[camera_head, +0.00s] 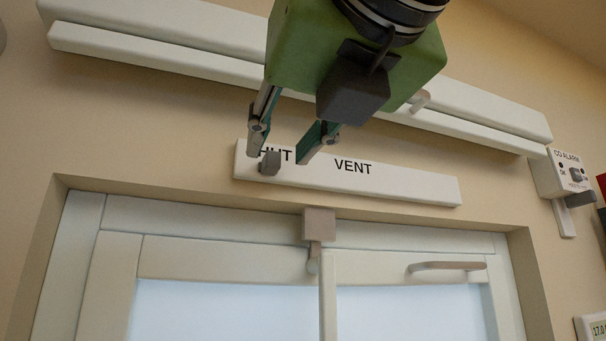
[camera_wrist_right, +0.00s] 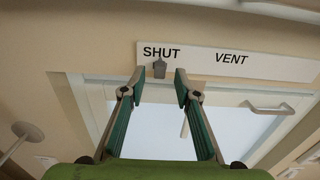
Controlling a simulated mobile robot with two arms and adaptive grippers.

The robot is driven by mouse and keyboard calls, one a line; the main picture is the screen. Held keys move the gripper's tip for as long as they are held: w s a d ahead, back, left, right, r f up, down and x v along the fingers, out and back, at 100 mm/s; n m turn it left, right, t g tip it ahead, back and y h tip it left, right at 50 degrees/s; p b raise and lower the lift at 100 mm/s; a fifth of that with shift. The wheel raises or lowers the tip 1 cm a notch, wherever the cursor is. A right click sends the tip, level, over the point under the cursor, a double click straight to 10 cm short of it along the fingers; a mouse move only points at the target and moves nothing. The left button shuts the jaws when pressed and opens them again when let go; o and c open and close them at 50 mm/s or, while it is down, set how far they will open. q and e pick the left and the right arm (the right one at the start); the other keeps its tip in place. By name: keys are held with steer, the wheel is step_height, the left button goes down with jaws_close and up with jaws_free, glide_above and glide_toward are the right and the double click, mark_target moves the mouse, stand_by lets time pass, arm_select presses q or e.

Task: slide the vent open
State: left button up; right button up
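A white vent strip (camera_head: 410,184) with the words SHUT and VENT is mounted on the wall above the window. A small grey slider knob (camera_head: 270,163) stands out from the strip at the word SHUT. In the right wrist view the knob (camera_wrist_right: 159,68) is just below SHUT, between the fingertips. My right gripper (camera_head: 278,157) is open and empty, with one finger on each side of the knob in the picture. I cannot tell how far the fingertips are from the strip in depth. The fingers partly hide SHUT in the head view. My left gripper is not in view.
A long white rail (camera_head: 180,63) runs above the strip, with a small hook (camera_head: 418,101) on it. Below is a white-framed window with a central catch (camera_head: 319,225) and a handle (camera_head: 446,266). A CO alarm (camera_head: 562,173) is at the right.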

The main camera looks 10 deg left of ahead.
mark_target(275, 155)
steer(key=shift+x, duration=0.9)
steer(key=shift+w+a+r+p, duration=0.1)
steer(key=shift+w+a+p, duration=0.3)
steer(key=shift+w, duration=0.1)
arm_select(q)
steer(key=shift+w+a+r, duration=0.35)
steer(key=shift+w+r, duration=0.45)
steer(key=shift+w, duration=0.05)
arm_select(e)
steer(key=shift+w, duration=0.15)
jaws_close()
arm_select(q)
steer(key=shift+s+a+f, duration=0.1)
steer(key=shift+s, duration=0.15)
